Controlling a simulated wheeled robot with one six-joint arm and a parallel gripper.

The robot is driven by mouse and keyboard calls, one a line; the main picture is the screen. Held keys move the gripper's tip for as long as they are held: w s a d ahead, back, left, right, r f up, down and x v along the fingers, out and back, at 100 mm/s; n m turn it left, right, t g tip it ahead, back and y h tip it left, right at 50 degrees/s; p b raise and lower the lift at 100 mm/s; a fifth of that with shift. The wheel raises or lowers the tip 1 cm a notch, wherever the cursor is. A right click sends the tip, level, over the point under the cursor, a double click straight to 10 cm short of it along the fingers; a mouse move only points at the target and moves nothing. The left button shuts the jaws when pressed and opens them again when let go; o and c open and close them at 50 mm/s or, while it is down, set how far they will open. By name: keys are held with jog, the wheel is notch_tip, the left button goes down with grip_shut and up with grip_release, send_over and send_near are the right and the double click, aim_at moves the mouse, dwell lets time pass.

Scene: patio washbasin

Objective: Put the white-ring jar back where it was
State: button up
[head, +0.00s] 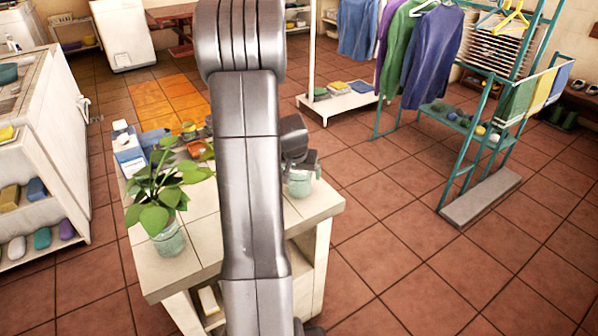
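A pale glass jar (300,183) is at the right edge of the tiled counter, partly hidden behind my arm. My gripper (301,164) is right at the top of this jar, with dark finger parts over its rim. I cannot tell whether the fingers are closed on it or whether the jar rests on the counter. A second glass jar (168,239) holds a leafy green plant near the counter's front left. No white ring can be made out clearly on either jar.
The tiled counter (165,273) has a blue-and-white box (129,157) and an orange dish (196,149) at the back. My arm hides the counter's middle. A clothes rack and teal shelf (455,120) stand to the right. Open tiled floor lies between.

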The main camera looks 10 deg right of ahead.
jog(key=shift+r, duration=0.35)
jog(key=v, duration=1.1)
jog(key=shift+s+r, duration=0.2)
jog(key=shift+r, duration=0.1)
